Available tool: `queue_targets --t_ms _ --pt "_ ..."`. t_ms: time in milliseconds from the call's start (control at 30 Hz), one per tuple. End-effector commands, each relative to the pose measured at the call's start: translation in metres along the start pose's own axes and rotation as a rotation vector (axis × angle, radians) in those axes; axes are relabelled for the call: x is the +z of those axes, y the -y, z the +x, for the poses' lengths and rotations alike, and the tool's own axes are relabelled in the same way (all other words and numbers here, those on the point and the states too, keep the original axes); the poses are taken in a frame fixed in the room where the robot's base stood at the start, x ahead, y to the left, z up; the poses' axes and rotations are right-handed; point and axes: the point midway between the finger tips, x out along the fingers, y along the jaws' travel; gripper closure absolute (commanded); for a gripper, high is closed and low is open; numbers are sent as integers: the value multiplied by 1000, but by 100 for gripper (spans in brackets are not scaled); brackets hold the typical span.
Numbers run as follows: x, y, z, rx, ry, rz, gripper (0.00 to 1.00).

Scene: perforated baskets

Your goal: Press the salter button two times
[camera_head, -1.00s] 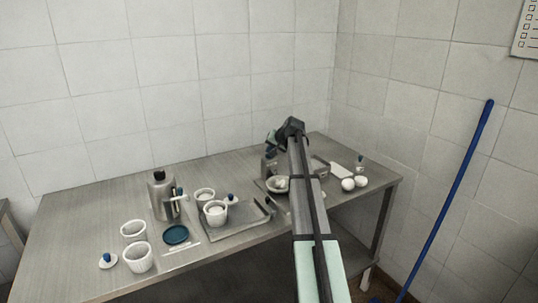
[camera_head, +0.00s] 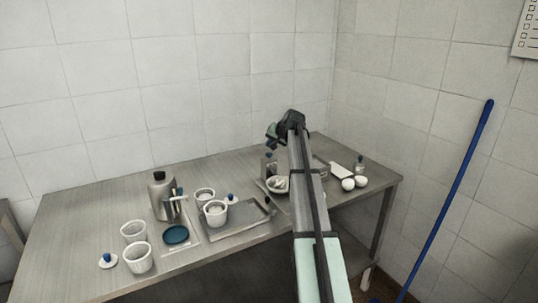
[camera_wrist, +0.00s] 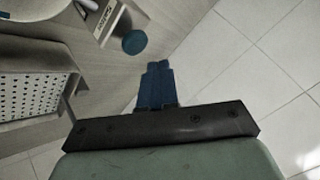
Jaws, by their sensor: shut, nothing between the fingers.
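The salter (camera_head: 269,167) is a small grey holder with a blue top at the back of the steel table in the head view, partly beside my arm. In the wrist view its body carries a pale label with dark lettering (camera_wrist: 104,22), and the round blue button (camera_wrist: 134,41) shows beside it. My gripper (camera_wrist: 158,65) has its blue fingers together with nothing between them. The fingertips appear just below and right of the button in that picture, apart from it. In the head view my gripper (camera_head: 269,142) is above the salter, with a gap.
A perforated basket (camera_wrist: 28,105) is at the left of the wrist view. A bowl (camera_head: 265,186) stands by the salter, partly behind my arm. Tiled walls close the corner.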

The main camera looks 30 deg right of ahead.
Motion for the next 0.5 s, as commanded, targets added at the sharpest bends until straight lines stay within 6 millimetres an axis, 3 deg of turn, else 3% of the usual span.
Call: queue_targets --t_ms 500 --pt "-20 20 -28 0 -1 0 100"
